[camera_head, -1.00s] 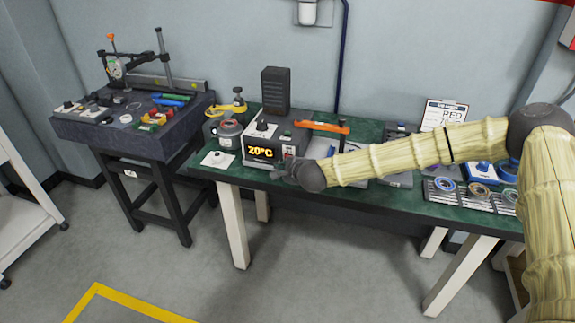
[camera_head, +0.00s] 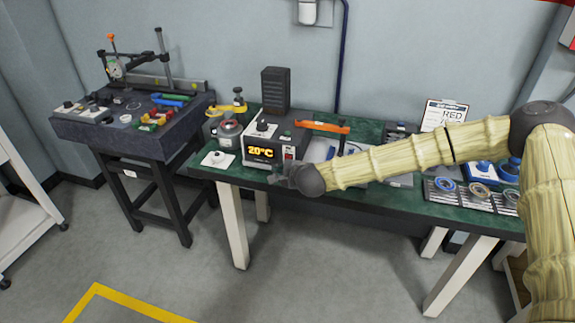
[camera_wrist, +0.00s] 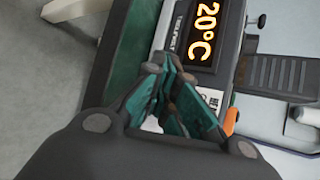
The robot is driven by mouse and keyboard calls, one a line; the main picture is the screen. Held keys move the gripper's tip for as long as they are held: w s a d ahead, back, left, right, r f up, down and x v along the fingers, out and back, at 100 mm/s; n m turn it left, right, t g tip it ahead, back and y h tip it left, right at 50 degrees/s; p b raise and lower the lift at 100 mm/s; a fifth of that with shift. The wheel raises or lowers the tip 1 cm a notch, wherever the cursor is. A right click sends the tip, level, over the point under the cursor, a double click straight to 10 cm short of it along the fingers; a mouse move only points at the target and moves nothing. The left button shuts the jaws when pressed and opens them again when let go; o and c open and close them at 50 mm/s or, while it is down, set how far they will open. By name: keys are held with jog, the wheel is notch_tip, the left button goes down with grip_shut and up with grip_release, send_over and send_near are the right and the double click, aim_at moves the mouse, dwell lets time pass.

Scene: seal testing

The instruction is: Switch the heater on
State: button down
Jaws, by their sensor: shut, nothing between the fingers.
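The heater (camera_head: 262,137) is a white-fronted box with a dark top on the green bench, with a lit display (camera_head: 260,152) that reads 20°C. In the wrist view the display (camera_wrist: 203,27) appears turned sideways. A small red switch (camera_head: 288,153) sits on the front panel, right of the display. My gripper (camera_head: 277,173) is in front of the heater's lower right side, just below the switch. In the wrist view my gripper (camera_wrist: 178,100) is shut and empty, with its fingers over the panel's end. They hide the switch there.
A tall dark unit (camera_head: 276,90) stands behind the heater, and an orange bar (camera_head: 322,127) is to its right. A round device (camera_head: 229,134) stands left of it. Blue and tan rings (camera_head: 445,184) lie at the bench's right. Floor in front is clear.

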jog(key=shift+s+a+r, duration=0.1)
jog(key=shift+s+a, duration=0.1)
jog(key=shift+s, duration=0.5)
jog(key=shift+s+a+r, duration=0.1)
jog(key=shift+s+a, duration=0.15)
jog(key=shift+s, duration=0.45)
jog(key=shift+s+a+r, duration=0.1)
jog(key=shift+s+a, duration=0.1)
jog(key=shift+s, duration=0.5)
jog(key=s+d+f+n+g, duration=0.3)
jog(key=s+f+n+g, duration=0.45)
jog(key=s+f, duration=1.7)
jog(key=s+d+f+n+g+h, duration=0.1)
jog(key=s+d+n, duration=0.4)
jog(key=s+d, duration=0.5)
jog(key=s+d+f+n+g+h, duration=0.2)
jog(key=s+d+n, duration=0.3)
jog(key=s+d, duration=0.6)
jog(key=s+h, duration=0.1)
jog(key=s, duration=0.3)
jog(key=shift+s+f+h, duration=0.15)
jog(key=shift+f+h, duration=0.05)
jog(key=shift+h, duration=0.2)
jog(key=shift+a+g, duration=0.1)
jog(key=shift+g, duration=0.15)
